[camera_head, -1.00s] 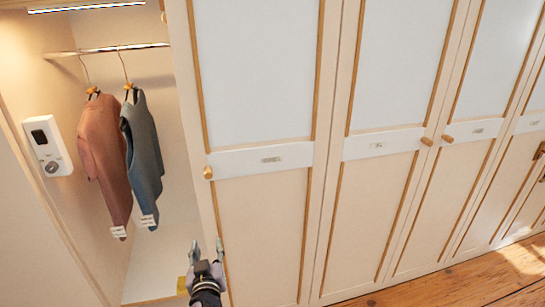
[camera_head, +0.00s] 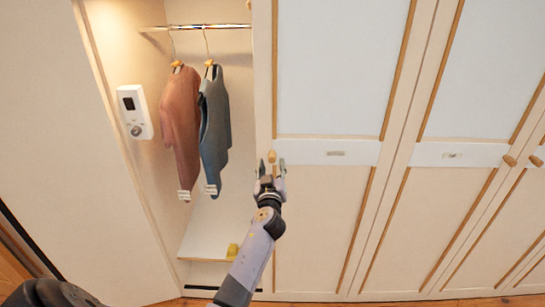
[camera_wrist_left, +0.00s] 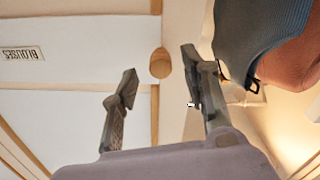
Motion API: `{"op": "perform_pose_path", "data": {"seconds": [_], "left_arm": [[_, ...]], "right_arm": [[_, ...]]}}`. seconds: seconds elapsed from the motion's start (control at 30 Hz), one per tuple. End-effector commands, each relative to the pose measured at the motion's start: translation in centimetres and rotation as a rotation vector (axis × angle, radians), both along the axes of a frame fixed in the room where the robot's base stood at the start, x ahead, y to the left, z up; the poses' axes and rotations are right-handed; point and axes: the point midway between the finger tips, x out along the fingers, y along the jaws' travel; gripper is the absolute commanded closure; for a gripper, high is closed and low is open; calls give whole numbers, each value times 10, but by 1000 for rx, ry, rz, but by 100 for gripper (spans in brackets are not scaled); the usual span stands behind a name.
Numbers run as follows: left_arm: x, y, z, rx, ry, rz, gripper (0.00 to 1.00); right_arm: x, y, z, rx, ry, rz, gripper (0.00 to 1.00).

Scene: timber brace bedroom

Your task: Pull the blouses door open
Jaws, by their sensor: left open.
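The blouses door (camera_head: 325,70) is a white panelled wardrobe door with wood trim, right of an open bay. Its label (camera_wrist_left: 22,54) reads BLOUSES, upside down in the left wrist view. It looks shut. Its round wooden knob (camera_head: 272,156) sits at its left edge. My left gripper (camera_head: 271,168) is open and empty just below the knob. In the left wrist view the knob (camera_wrist_left: 160,63) lies ahead of the gap between the fingertips (camera_wrist_left: 158,70), with no visible contact. My right gripper is not in view.
The open bay holds a reddish garment (camera_head: 181,125) and a blue-grey one (camera_head: 214,125) on a rail (camera_head: 200,27). A white device (camera_head: 134,112) is on its left wall. A yellow object (camera_head: 232,250) sits low inside. More doors with knobs stand to the right.

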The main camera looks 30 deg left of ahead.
Motion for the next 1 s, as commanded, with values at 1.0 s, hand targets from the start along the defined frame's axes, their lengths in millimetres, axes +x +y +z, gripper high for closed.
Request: {"op": "perform_pose_path", "data": {"seconds": [1.0], "left_arm": [[36, 22, 0, -1, 1, 0, 80]], "right_arm": [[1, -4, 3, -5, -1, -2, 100]]}}
